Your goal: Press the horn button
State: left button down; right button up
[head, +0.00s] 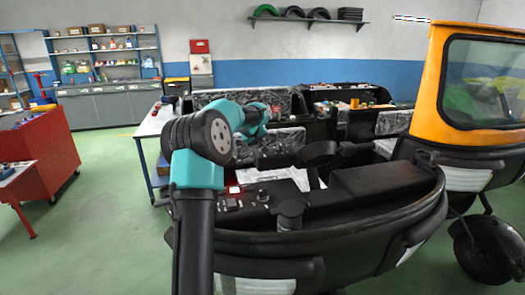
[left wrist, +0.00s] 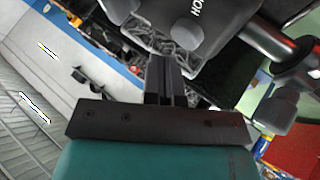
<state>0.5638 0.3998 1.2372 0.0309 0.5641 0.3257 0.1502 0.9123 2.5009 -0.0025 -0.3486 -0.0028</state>
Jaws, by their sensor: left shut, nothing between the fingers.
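My left gripper (left wrist: 167,65) is shut and empty in the left wrist view, its dark fingers pointing up the picture. Ahead of the fingertips is a dark panel with part of a white label reading "HO" and more cut off. A grey rounded knob (left wrist: 187,34) sits beside that label, apart from the fingertips. It looks like the horn button, though the cut label leaves this unsure. In the head view my left arm reaches over the black open vehicle body, and its fingertips are hard to pick out against the dark parts. My right gripper is in neither view.
A handlebar (head: 318,152) and black dashboard (head: 385,178) lie right of my left arm. An orange-topped rickshaw (head: 432,100) stands at the right. A red cabinet (head: 40,155) stands at the left. Green floor between is clear.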

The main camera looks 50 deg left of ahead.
pick_arm(q)
jog(key=shift+f, duration=0.1)
jog(key=shift+f, duration=0.4)
jog(key=shift+f, duration=0.45)
dwell(1.0)
jog(key=shift+r, duration=0.95)
jog(key=shift+r, duration=2.5)
